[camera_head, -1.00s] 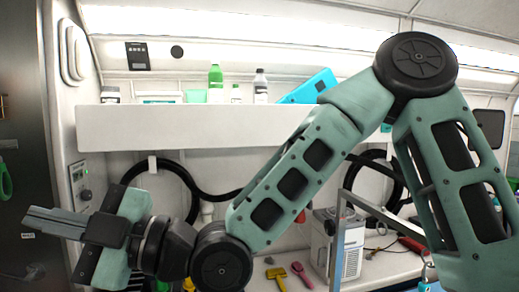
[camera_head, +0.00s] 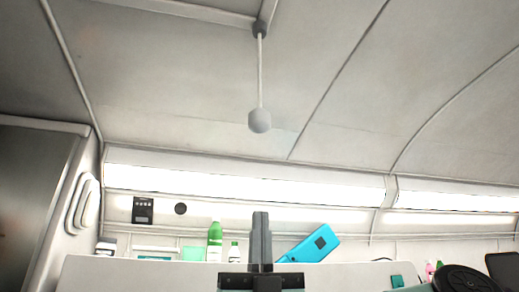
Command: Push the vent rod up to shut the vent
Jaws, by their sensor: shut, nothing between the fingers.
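The vent rod (camera_head: 260,72) hangs straight down from a dark mount (camera_head: 260,29) at the ceiling and ends in a pale grey knob (camera_head: 260,120). The mount sits by the edge of a ceiling panel (camera_head: 190,10), which is cut off at the top of the picture. Whether the vent stands open cannot be told. My gripper (camera_head: 260,216) points upward in the lower middle, its fingers shut and empty. In the picture it is below the knob, clearly apart from it.
Behind my gripper is a white shelf (camera_head: 150,273) with a green bottle (camera_head: 214,241), a small white bottle (camera_head: 234,252) and a tilted blue case (camera_head: 315,244). A bright light strip (camera_head: 240,182) runs above it. The space between gripper and knob looks clear.

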